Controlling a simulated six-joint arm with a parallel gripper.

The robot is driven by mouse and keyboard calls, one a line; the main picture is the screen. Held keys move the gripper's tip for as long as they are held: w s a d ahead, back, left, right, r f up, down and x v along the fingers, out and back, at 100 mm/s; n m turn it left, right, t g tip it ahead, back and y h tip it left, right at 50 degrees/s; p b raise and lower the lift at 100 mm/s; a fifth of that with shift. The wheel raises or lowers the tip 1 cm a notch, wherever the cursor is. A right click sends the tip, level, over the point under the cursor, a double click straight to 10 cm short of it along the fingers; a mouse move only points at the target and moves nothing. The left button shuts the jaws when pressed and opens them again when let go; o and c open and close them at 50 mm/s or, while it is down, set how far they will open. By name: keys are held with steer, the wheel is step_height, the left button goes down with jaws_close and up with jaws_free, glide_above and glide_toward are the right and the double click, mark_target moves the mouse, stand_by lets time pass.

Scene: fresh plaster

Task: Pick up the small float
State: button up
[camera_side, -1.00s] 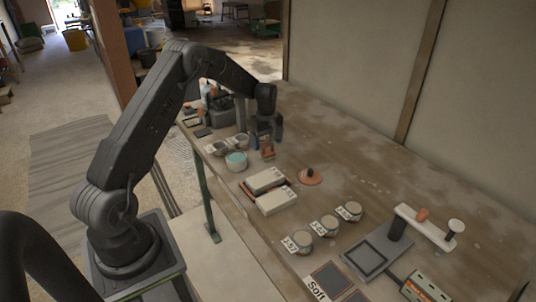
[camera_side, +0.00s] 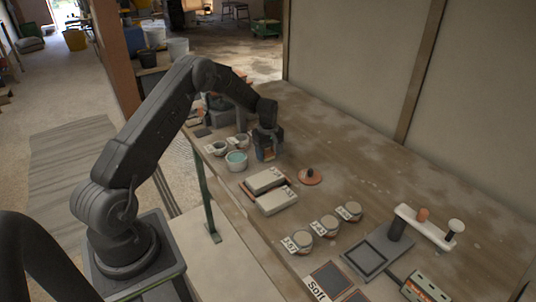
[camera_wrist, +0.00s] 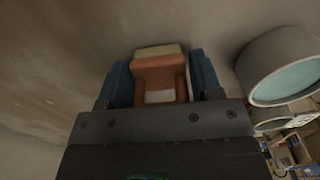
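The small float shows in the wrist view (camera_wrist: 160,65) as an orange-brown piece with a pale edge, between my two blue fingers. My gripper (camera_wrist: 162,82) has one finger against each side of it, with no clear gap. In the side view my gripper (camera_side: 268,150) points down over the bench, and only a little of the float (camera_side: 268,154) shows between the fingers. The float is low, at or just above the bench top; I cannot tell if it touches. Its underside is hidden.
A teal-topped tub (camera_side: 236,161) stands left of my gripper, also large in the wrist view (camera_wrist: 285,68). Small cups (camera_side: 217,148) stand behind it. Pale blocks (camera_side: 270,191) and an orange disc with a dark knob (camera_side: 310,177) lie in front. The bench right of my gripper is clear.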

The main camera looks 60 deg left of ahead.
steer(key=c, duration=0.6)
steer(key=shift+r, duration=0.1)
steer(key=shift+r, duration=0.55)
step_height(320, 180, up, 3)
steer(key=shift+f, duration=0.1)
steer(key=s+a+r, duration=0.2)
steer(key=s, duration=0.1)
steer(key=s+a+r, duration=0.2)
steer(key=s, duration=0.1)
steer(key=s+a+r, duration=0.2)
steer(key=s+r, duration=0.1)
steer(key=shift+s+a, duration=0.3)
steer(key=shift+s, duration=0.05)
